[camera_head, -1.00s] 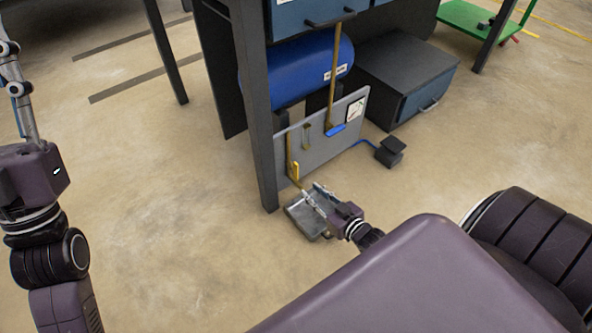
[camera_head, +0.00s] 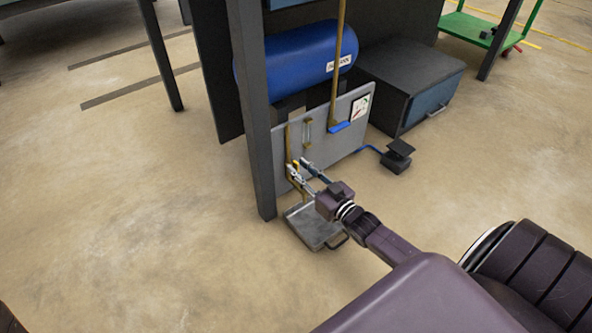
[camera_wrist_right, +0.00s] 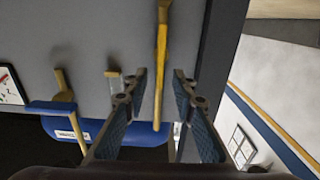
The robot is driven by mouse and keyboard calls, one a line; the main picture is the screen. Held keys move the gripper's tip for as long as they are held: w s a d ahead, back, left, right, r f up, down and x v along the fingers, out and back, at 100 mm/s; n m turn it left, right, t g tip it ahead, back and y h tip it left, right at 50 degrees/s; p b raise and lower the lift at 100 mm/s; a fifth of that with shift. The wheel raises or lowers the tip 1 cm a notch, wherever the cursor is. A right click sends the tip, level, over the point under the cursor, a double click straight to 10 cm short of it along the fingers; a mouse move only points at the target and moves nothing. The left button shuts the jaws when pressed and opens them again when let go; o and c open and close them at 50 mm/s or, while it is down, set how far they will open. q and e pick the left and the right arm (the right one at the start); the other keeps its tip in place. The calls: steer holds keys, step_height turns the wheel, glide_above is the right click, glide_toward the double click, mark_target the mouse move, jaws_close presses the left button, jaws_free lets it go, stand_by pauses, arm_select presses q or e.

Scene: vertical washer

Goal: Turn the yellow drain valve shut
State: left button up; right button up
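The yellow drain valve handle (camera_head: 295,170) is low on the left part of a grey panel, on a brass pipe (camera_head: 289,142). In the right wrist view the handle (camera_wrist_right: 161,65) is a long yellow lever running down the picture. My right gripper (camera_head: 297,168) is at the panel beside the handle and partly covers it in the head view. In the wrist view the right gripper (camera_wrist_right: 158,82) is open, with one finger on each side of the lever. Gaps show between lever and fingers. My left gripper is out of view.
A grey tray (camera_head: 309,232) lies on the floor below the gripper. A dark table leg (camera_head: 252,120) stands close left of the panel. A blue lever (camera_head: 339,127), gauge (camera_head: 360,107) and blue tank (camera_head: 296,62) are nearby. A black pedal (camera_head: 397,160) is right.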

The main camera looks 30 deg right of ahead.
steer(key=shift+w+a+b, duration=0.1)
steer(key=shift+w+b, duration=0.35)
steer(key=shift+w, duration=0.7)
steer(key=shift+c, duration=0.4)
jaws_close()
